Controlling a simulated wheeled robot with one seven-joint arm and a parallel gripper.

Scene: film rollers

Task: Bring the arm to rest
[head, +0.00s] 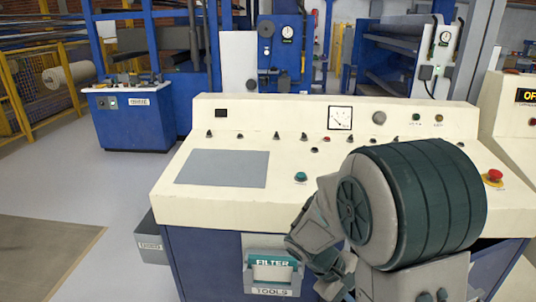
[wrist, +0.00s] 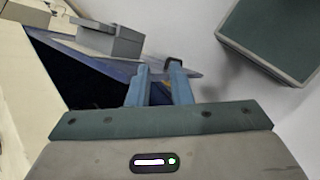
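My gripper (wrist: 160,72) shows in the wrist view as two blue fingers with a gap between them. Nothing is held in the gap. Behind the fingers are a dark blue panel and a pale floor; a small dark piece sits close by the right fingertip, and I cannot tell what it is. In the head view my arm is folded in front of the right half of the cream control console (head: 240,120), its large green-and-grey joint covering part of the top. The fingertips cannot be made out in that view.
A red button (head: 494,176) lies right of my arm. Blue machines stand behind. Open floor (head: 90,190) lies to the left.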

